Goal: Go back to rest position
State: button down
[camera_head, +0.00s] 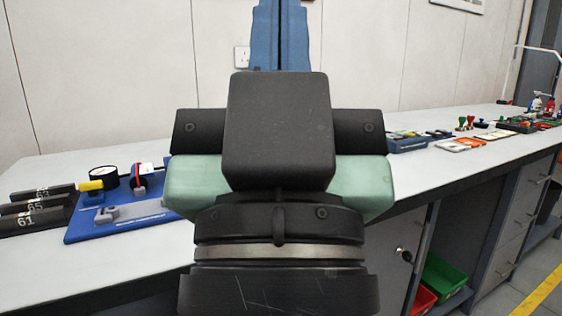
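My gripper (279,130) fills the middle of the view, seen from behind. It has a black housing, pale green sides and a dark wrist with a metal ring below. It stands in front of the workbench and hides part of it. A blue upright shape (280,38) with a dark slit down its middle shows above the housing and runs out of the top of the frame. I cannot tell whether it is part of my gripper or stands behind it. No fingertips can be made out, so opening and any held thing cannot be told.
The grey workbench (440,170) runs along the wall. On its left lie a blue board (85,225) with fittings and black numbered blocks (38,218). On its right are trays (462,144) and small coloured tools. Green (442,277) and red bins sit below. Floor shows at lower right.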

notch_tip(320, 180, up, 36)
jog(key=p, duration=3.3)
jog(key=shift+f+p, duration=0.15)
jog(key=shift+p, duration=0.25)
jog(key=shift+w, duration=0.1)
